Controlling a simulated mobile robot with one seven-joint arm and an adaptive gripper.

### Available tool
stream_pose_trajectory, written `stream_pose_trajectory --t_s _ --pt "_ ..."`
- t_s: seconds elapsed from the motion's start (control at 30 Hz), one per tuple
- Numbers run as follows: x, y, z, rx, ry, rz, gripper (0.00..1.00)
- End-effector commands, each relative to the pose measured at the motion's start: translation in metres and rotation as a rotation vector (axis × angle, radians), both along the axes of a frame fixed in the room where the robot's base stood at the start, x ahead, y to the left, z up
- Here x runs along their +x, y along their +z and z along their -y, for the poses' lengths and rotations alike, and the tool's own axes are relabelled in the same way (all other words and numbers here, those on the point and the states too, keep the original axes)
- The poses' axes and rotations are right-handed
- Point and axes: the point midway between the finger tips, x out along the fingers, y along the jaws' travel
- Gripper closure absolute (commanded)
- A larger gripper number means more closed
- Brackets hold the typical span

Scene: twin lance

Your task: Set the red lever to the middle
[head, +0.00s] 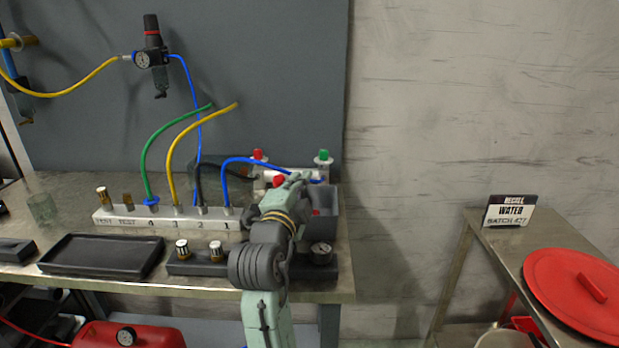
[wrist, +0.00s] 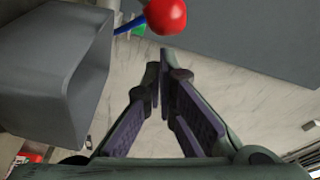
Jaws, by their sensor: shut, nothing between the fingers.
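The red lever's round knob (wrist: 166,18) is at the top of the wrist view, just beyond my fingertips and apart from them in the picture. A red knob (head: 279,181) also shows in the head view, close beside my gripper (head: 296,178). My arm hides the lever's base there, so I cannot tell its exact setting. My gripper (wrist: 161,65) is shut and empty, its fingertips together below the red knob in the wrist view.
A grey bin (head: 327,203) stands right of my gripper. Behind are a red knob (head: 258,155) and a green knob (head: 324,156) on fittings. A white manifold (head: 160,217) with several hoses stands left. A black tray (head: 101,255) lies near the bench's front edge.

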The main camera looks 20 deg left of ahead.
Motion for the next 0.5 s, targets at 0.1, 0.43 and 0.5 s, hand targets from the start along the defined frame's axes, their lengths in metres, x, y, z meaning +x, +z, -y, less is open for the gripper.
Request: stream_pose_trajectory --t_s 0.1,0.43,0.5 --pt "-0.0032 -0.0019 -0.0074 -0.001 0.000 0.000 1.00" --pt "-0.0046 -0.0034 -0.0098 0.000 0.000 0.000 1.00" --pt "-0.0047 -0.0032 -0.0102 -0.004 0.000 0.001 1.00"
